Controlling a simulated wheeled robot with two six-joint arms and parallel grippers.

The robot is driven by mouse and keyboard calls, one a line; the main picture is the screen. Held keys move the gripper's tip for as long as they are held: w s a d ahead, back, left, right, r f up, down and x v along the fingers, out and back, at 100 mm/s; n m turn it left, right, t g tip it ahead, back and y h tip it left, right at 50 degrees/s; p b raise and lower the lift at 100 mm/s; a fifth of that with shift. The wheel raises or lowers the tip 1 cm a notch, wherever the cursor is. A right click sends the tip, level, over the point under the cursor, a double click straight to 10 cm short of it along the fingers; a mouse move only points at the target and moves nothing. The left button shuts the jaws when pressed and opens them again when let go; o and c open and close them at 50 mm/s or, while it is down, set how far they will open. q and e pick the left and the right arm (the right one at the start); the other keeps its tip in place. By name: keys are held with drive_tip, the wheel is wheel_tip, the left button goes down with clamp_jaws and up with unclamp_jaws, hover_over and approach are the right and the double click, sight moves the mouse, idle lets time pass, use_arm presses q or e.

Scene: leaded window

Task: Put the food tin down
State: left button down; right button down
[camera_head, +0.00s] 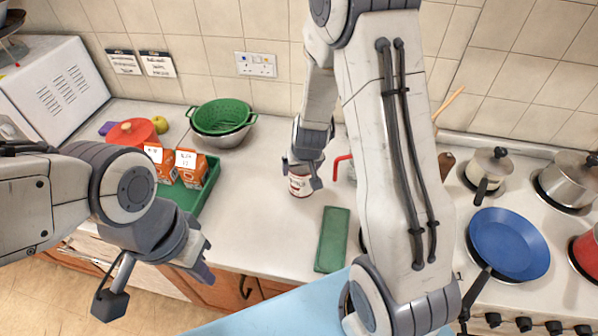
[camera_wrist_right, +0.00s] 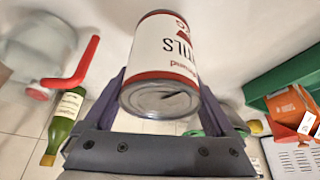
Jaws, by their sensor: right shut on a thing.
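The food tin (camera_head: 300,186) is a white and red labelled can over the back middle of the counter. My right gripper (camera_head: 303,172) is shut on it from above and hides its upper part. In the right wrist view the tin (camera_wrist_right: 165,60) sits between the two fingers of the right gripper (camera_wrist_right: 160,100), with its grey metal end towards the camera. The tin looks upright and close to the counter; I cannot tell whether it touches. My left gripper (camera_head: 206,262) hangs over the counter's front edge, away from the tin; its jaw opening is unclear.
A green tray (camera_head: 208,186) with orange boxes (camera_head: 190,168) stands to the left. Green and metal colanders (camera_head: 222,118) stand behind. A green rectangular block (camera_head: 332,240) lies in front of the tin. A red handle (camera_head: 341,163) is close on its right. Counter left of the tin is clear.

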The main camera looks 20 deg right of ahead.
drive_tip(key=shift+w+a+f, duration=0.15)
drive_tip(key=shift+w+a, duration=0.05)
drive_tip(key=shift+a, duration=0.05)
drive_tip(key=shift+f, duration=2.05)
drive_tip(key=shift+f+b, duration=0.1)
drive_tip(key=shift+b, duration=0.2)
drive_tip(key=shift+f, duration=0.15)
unclamp_jaws()
